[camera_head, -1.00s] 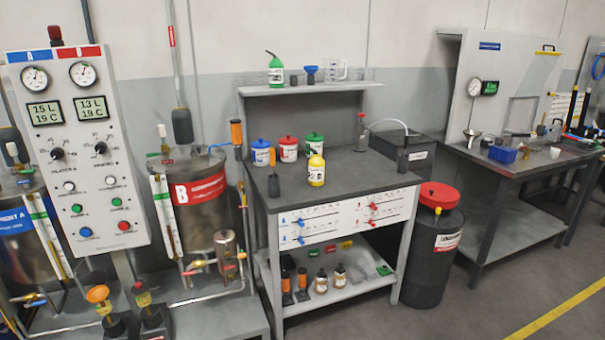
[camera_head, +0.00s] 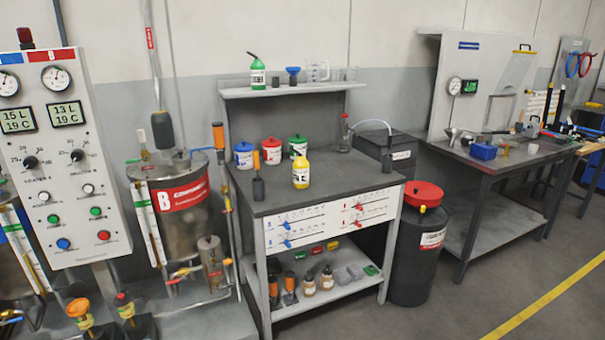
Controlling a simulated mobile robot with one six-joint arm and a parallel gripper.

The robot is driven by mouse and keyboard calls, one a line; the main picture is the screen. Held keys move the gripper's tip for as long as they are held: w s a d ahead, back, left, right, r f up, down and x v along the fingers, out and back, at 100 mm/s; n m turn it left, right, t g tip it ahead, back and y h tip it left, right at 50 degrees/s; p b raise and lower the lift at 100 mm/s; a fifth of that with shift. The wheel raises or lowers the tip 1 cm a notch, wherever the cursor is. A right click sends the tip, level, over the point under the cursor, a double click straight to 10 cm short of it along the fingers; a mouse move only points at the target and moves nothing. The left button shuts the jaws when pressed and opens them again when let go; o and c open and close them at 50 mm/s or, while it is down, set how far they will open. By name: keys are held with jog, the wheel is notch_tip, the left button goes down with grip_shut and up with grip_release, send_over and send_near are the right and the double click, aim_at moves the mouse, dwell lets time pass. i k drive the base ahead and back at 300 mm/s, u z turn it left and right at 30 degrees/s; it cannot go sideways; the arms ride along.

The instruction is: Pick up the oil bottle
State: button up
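No bottle in view carries a label that I can read as oil. A yellow bottle (camera_head: 300,174) with a white label stands upright on the dark top of the middle workbench (camera_head: 330,190). A green-and-white bottle (camera_head: 257,76) with a slanted green spout stands on the shelf (camera_head: 300,90) above that bench. A clear bottle (camera_head: 343,138) with a red top stands at the bench's back right. My gripper is not in view.
Blue, red and green lidded tubs (camera_head: 271,151) stand behind the yellow bottle. A black drum (camera_head: 420,250) with a red funnel top stands right of the bench. A gauge panel (camera_head: 70,150) and steel tank (camera_head: 180,220) are at left. Floor is clear at front right.

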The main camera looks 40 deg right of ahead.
aim_at(301, 165)
jog(key=i, duration=0.9)
jog(key=u, duration=0.05)
